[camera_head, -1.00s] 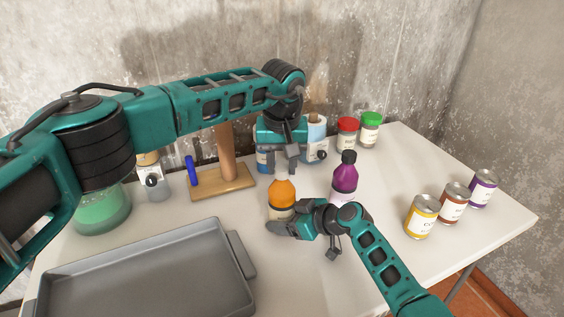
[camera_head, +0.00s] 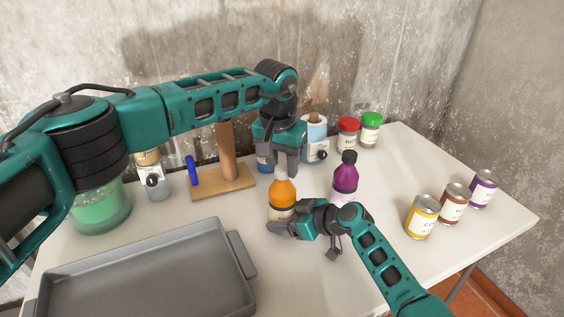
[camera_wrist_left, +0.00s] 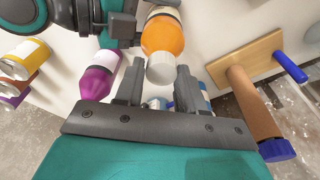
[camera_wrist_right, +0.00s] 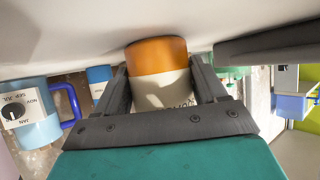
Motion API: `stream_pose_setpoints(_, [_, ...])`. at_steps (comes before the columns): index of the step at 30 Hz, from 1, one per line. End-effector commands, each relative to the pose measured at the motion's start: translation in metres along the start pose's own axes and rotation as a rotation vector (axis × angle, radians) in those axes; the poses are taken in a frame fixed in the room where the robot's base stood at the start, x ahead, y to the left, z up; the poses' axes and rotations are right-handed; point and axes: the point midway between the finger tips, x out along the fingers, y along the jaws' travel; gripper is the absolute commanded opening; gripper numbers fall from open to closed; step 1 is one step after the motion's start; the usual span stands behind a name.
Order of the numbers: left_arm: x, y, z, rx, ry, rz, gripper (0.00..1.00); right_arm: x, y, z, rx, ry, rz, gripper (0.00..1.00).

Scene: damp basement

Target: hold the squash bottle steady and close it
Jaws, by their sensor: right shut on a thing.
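The squash bottle (camera_head: 282,192), orange with a pale label, stands upright on the table. Its white cap (camera_wrist_left: 160,68) sits at the top of the neck; I cannot tell how tightly. My right gripper (camera_head: 282,222) is shut around the lower part of the bottle, and in the right wrist view the label (camera_wrist_right: 165,90) is between its fingers. My left gripper (camera_head: 285,168) points down from above at the cap. In the left wrist view its fingers (camera_wrist_left: 158,75) are apart, one on each side of the cap, with gaps visible.
A purple bottle (camera_head: 346,178) stands close to the right of the squash bottle. A grey tray (camera_head: 240,255) lies at front left. A wooden stand (camera_head: 228,180) and a blue bottle (camera_head: 264,160) are behind. Several cans (camera_head: 421,218) stand right; jars (camera_head: 370,130) stand at the back.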

Motion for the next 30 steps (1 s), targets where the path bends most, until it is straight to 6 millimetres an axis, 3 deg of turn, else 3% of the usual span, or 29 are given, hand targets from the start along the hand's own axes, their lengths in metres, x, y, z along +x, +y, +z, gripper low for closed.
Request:
stream_pose_setpoints(3, [0.0000,0.0011,-0.0001,0.001,0.001,0.001,0.48,0.0005,-0.0008,-0.0003,-0.001,0.000,-0.002,0.28])
stream_pose_setpoints(11, [0.0000,0.0001,-0.0001,-0.021,0.000,-0.004,0.48,0.0004,-0.0007,-0.0003,0.000,0.000,-0.001,0.28])
stream_pose_setpoints(21, [-0.0003,0.0000,-0.0004,-0.383,0.001,-0.060,0.48,0.0003,-0.0006,-0.0002,0.000,0.001,-0.001,0.28])
stream_pose_setpoints(30, [-0.0002,-0.0005,-0.0001,-0.450,0.001,-0.070,0.48,0.0003,-0.0005,-0.0002,0.001,0.001,-0.001,0.28])
